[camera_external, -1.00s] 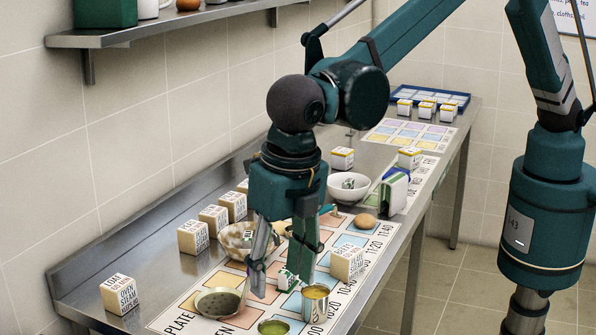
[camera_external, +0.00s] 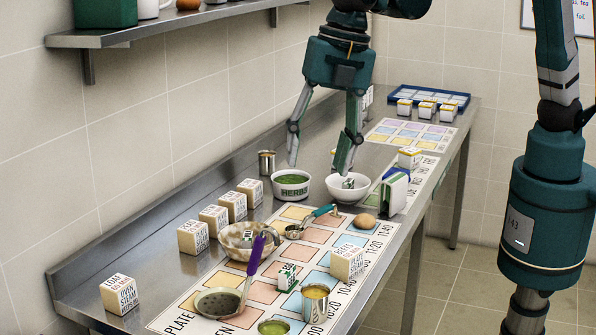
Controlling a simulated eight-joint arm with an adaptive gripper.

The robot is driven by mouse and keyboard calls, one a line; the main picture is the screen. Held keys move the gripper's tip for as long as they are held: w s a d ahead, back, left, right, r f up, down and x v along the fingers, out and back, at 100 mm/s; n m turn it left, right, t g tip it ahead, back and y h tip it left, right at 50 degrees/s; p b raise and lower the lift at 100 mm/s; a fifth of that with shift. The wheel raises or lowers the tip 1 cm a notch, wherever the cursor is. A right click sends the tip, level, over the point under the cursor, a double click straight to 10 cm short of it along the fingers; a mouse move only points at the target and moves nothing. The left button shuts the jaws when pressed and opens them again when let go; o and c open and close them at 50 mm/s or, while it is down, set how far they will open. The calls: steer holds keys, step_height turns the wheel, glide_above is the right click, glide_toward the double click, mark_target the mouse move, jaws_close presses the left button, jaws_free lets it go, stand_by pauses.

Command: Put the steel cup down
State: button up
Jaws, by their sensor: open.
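Three steel cups are in view, and I cannot tell which one the task means. One steel cup with yellow contents (camera_external: 315,302) stands at the right front of the printed mat (camera_external: 350,290). A second steel cup with green contents (camera_external: 273,328) is cut off by the bottom edge. A third, small steel cup (camera_external: 266,163) stands upright near the wall. My gripper (camera_external: 318,167) is open with its fingers spread and nothing between them. It is over the back part of the counter, near the herbs bowl (camera_external: 292,190) and the white bowl (camera_external: 348,196), to the right of the small cup.
Several label blocks (camera_external: 214,218) line the wall side. An egg (camera_external: 364,221) and a green-white holder (camera_external: 393,192) are right. A shelf (camera_external: 120,38) juts out above left.

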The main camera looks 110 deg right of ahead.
steer(key=s+d+r+m+t, duration=0.1)
steer(key=s+d+r+m, duration=0.25)
steer(key=s, duration=0.35)
steer(key=s+d+r+m, duration=0.2)
steer(key=s+d, duration=0.3)
steer(key=s, duration=0.2)
steer(key=s+d+r+m+t, duration=0.1)
steer(key=s+d+r+m, duration=0.2)
steer(key=s, duration=0.5)
steer(key=s+d+f+m+t, duration=0.1)
steer(key=s+d+f+m, duration=0.1)
steer(key=s, duration=0.4)
steer(key=s+d+f+m+t, duration=0.1)
steer(key=s+d+f+m, duration=0.2)
steer(key=s, duration=0.4)
steer(key=s+d+f+m, duration=0.2)
steer(key=s+f, duration=0.1)
steer(key=s, duration=0.4)
steer(key=shift+d+m+t, duration=0.35)
steer(key=shift+t, duration=0.05)
